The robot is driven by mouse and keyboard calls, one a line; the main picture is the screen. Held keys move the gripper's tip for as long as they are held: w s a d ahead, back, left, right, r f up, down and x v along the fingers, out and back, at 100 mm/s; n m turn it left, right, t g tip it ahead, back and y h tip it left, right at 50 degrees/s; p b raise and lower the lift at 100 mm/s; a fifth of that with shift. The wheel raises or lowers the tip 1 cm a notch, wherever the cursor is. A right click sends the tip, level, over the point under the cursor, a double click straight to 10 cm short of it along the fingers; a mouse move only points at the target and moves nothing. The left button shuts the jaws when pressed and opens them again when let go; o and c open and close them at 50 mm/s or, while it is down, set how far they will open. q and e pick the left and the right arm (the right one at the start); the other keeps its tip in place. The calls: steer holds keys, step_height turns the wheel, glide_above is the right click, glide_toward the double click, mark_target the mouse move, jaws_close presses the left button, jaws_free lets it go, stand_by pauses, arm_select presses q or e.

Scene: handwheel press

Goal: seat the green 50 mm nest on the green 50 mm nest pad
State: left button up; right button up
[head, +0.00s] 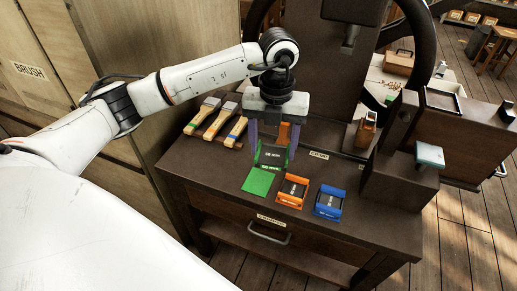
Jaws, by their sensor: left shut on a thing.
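The green 50 mm nest (271,155) is a dark block with a green frame, in the head view. My left gripper (274,148) points down and is shut on it, one finger at each side. The green 50 mm nest pad (259,183) is a flat bright green square on the bench top, with its front part bare. The nest appears at the pad's far edge in the picture and overlaps it from my view. I cannot tell how high the nest is above the bench. My right gripper is not in view.
An orange nest (293,191) and a blue nest (329,204) stand right of the pad on the bench (220,176). The press column (340,70) and handwheel (428,40) rise behind. A dark block (395,180) stands right.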

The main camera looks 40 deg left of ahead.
mark_target(263, 148)
arm_select(q)
steer(key=a+f+n, duration=0.1)
steer(key=n, duration=0.2)
steer(key=a+f+n, duration=0.1)
steer(key=n, duration=0.3)
steer(key=a+f+n, duration=0.1)
steer(key=n, duration=0.3)
steer(key=shift+w+a+f, duration=0.1)
steer(key=shift+w+f, duration=0.05)
steer(key=shift+w, duration=0.1)
steer(key=n, duration=0.2)
steer(key=a+f+n, duration=0.1)
steer(key=n, duration=0.1)
steer(key=shift+a+f+n, duration=0.15)
steer(key=shift+n, duration=0.15)
step_height(263, 148, down, 6)
steer(key=shift+r+b, duration=0.1)
steer(key=shift+b, duration=0.8)
steer(key=shift+f+b, duration=0.4)
steer(key=shift+f, duration=0.1)
steer(key=shift+p, duration=0.55)
steer(key=shift+f+b, duration=0.7)
steer(key=shift+f, duration=0.3)
steer(key=o, duration=1.5)
steer(key=shift+s+f, duration=0.1)
